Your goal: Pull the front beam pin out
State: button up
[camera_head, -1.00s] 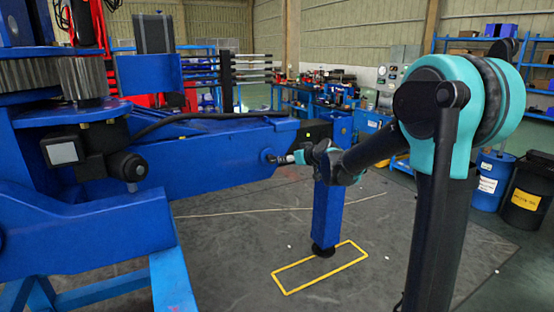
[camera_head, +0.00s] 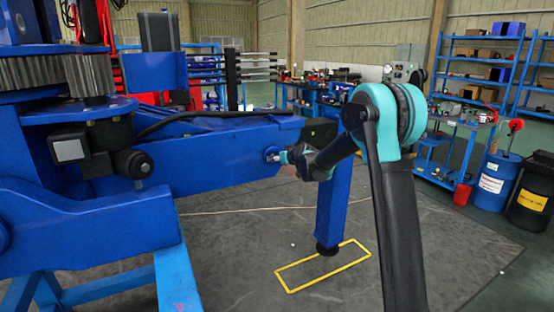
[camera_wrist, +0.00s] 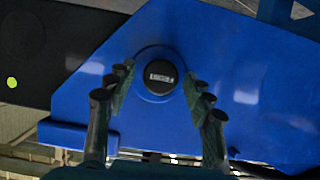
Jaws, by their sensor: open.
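The blue outrigger beam (camera_head: 215,160) runs from the crane body at the left toward the middle of the head view. The front beam pin (camera_wrist: 160,76) shows in the wrist view as a round dark cap with a small pale label, set in a blue ring on the beam's side. My gripper (camera_head: 281,157) is at the beam's outer end, by the pin. In the wrist view my gripper's two fingers (camera_wrist: 158,100) are apart, one on each side of the pin's head. Whether they touch it I cannot tell.
A blue outrigger leg (camera_head: 333,205) stands below the beam's end, near a yellow floor rectangle (camera_head: 325,267). Blue (camera_head: 494,180) and black (camera_head: 532,195) drums and shelving stand at the right. The floor between is open.

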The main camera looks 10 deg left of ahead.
jog(key=shift+w+a+f, duration=0.2)
jog(key=shift+w+a, duration=0.05)
jog(key=shift+w, duration=0.15)
grip_shut()
